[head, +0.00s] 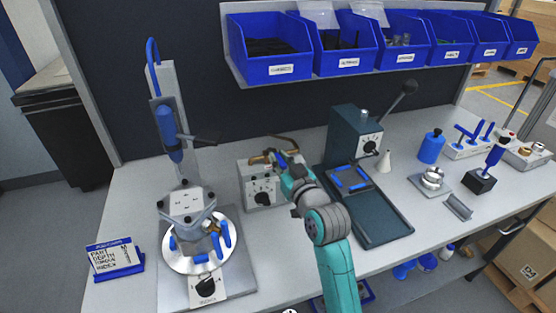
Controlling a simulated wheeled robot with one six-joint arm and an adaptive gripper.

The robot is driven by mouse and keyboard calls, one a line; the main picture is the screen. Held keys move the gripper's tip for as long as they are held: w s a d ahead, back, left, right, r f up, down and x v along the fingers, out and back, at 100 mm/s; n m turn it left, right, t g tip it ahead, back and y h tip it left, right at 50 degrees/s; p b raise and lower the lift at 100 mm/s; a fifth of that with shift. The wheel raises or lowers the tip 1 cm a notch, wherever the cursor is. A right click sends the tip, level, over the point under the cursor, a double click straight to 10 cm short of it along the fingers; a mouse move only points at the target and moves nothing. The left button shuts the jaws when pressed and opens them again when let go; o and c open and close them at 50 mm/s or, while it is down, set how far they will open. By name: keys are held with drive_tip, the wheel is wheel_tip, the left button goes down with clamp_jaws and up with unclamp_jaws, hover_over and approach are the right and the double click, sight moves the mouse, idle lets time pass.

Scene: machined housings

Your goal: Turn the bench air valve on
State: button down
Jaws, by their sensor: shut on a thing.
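A brass fitting (259,159), which looks like the bench air valve, sits at the top of a small grey box (254,192) at the middle back of the bench. The box has a black knob on its front. My gripper (278,156) is at the brass fitting, shut on part of it, with my arm reaching up from the lower right. A thin tan-brown bar shows just above the gripper. The fingers and my wrist hide part of the valve, so its handle angle cannot be told.
A press stand (188,205) with a round plate is at the left. A dark green machine (358,140) with a lever and tray stands close right of my arm. Blue bins (268,70) hang above. A blue bottle (431,148) and small fixtures fill the right.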

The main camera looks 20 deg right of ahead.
drive_tip(key=shift+w+d+n+g+y, duration=0.4)
drive_tip(key=shift+d+n+g+y, duration=0.3)
drive_tip(key=shift+n+g+y, duration=0.8)
drive_tip(key=shift+w+d+n+g+y, duration=0.4)
drive_tip(key=shift+d+n+g+y, duration=0.4)
drive_tip(key=shift+n+y, duration=1.3)
drive_tip(key=shift+w+d+n+g+y, duration=0.55)
drive_tip(key=shift+n+g+y, duration=0.55)
drive_tip(key=shift+y, duration=1.5)
drive_tip(key=shift+s+d, duration=0.1)
drive_tip(key=c, duration=1.1)
unclamp_jaws()
drive_tip(key=shift+o, duration=0.2)
drive_tip(key=v, duration=1.2)
drive_tip(key=shift+d, duration=0.1)
